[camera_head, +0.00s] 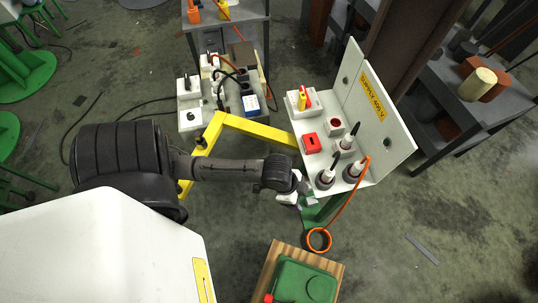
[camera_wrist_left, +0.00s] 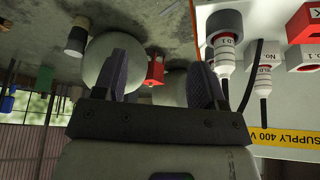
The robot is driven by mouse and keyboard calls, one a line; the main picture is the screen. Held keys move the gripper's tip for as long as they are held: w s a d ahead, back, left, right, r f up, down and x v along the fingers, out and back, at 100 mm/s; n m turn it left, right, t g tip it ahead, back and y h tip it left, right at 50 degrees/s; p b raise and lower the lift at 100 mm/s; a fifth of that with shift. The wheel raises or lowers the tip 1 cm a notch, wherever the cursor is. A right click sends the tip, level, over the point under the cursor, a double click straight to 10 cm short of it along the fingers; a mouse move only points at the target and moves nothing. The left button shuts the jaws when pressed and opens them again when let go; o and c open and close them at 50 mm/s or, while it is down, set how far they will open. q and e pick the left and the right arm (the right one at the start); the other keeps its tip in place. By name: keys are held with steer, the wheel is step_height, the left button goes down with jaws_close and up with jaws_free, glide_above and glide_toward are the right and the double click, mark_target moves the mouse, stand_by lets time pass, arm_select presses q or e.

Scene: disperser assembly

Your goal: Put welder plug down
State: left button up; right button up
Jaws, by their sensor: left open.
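The supply panel (camera_head: 380,112), an upright pale plate marked SUPPLY 400 V over a shelf, holds several grey-and-white plugs. One plug (camera_head: 354,172) at its near right corner has an orange cable; another plug (camera_head: 325,179) to its left has a black lead. I cannot tell which is the welder plug. My left gripper (camera_head: 303,193) is beside the shelf's near left corner. In the left wrist view the left gripper (camera_wrist_left: 160,82) is open, with nothing held between its fingers; a white plug (camera_wrist_left: 225,45) with a red ring shows to the right. The right gripper is not in view.
The orange cable hangs to a coil (camera_head: 319,240) below the panel. A yellow frame (camera_head: 255,129) lies left of the panel. A dark table (camera_head: 450,100) stands at the right. The floor at lower right is mostly clear.

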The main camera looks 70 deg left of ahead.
arm_select(q)
steer(key=s+d+r+n+y, duration=0.1)
steer(key=s+n, duration=0.3)
steer(key=s, duration=0.6)
steer(key=shift+d+r+g+y, duration=0.15)
steer(key=shift+r+g+y, duration=0.25)
steer(key=shift+r+y, duration=0.5)
